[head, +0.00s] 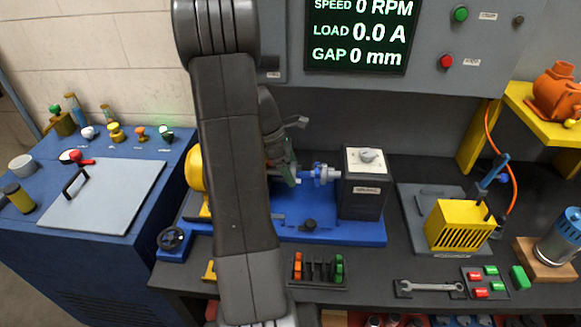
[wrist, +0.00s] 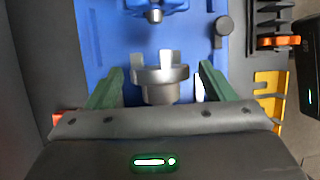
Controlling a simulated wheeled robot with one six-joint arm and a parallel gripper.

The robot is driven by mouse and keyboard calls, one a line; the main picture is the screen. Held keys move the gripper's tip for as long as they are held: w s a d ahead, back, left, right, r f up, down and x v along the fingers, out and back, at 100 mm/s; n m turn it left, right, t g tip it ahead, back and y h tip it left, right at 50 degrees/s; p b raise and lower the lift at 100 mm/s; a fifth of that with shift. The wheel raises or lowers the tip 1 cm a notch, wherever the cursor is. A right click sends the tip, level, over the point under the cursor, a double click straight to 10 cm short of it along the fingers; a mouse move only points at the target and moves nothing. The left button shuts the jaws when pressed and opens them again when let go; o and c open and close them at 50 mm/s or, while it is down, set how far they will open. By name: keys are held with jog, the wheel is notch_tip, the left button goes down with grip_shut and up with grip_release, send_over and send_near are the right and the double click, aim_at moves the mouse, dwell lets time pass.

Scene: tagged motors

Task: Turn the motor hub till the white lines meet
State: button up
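The grey metal motor hub (wrist: 160,78), with upright jaws, shows in the middle of the wrist view. My gripper (wrist: 161,70) is open, with one green finger on each side of the hub and a gap to it on both sides. A blue coupling piece (wrist: 155,6) with a metal tip faces the hub from the top edge; it also shows in the head view (head: 322,173). The yellow motor (head: 195,168) is partly hidden behind my arm. A pale strip (wrist: 199,88) shows beside the right finger; I cannot tell whether it is a white line.
The motor stands on a blue base (head: 335,229), with a dark box (head: 364,198) right of the coupling. A handwheel (head: 173,240) and a small rack (head: 318,272) stand in front. The display (head: 360,35) reads 0 RPM, 0.0 A and gap 0 mm.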

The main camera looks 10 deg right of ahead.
jog(key=c, duration=0.9)
jog(key=shift+o, duration=0.2)
jog(key=shift+f+t+b, duration=0.2)
jog(key=shift+t+b, duration=0.1)
jog(key=shift+b, duration=0.45)
jog(key=t+b, duration=0.1)
jog(key=b, duration=0.1)
jog(key=t+b, duration=0.1)
jog(key=b, duration=0.2)
jog(key=shift+s+a+f+m+h, duration=0.1)
jog(key=shift+s+f+m+h, duration=0.1)
jog(key=shift+m+h, duration=0.15)
jog(key=t+b, duration=0.1)
jog(key=b, duration=0.2)
jog(key=t+h+b, duration=0.1)
jog(key=b, duration=0.3)
jog(key=t+b, duration=0.1)
jog(key=b, duration=0.2)
jog(key=shift+s+f+m+t, duration=0.2)
jog(key=shift+s+m+t, duration=0.05)
jog(key=shift+m+t, duration=0.1)
jog(key=t+h+b, duration=0.1)
jog(key=t+b, duration=0.1)
jog(key=b, duration=0.4)
jog(key=shift+s+a, duration=0.1)
jog(key=shift+s, duration=0.05)
jog(key=shift+r+m+t+b, duration=0.3)
jog(key=shift+t+b, duration=0.05)
jog(key=shift+b, duration=1.1)
jog(key=o, duration=1)
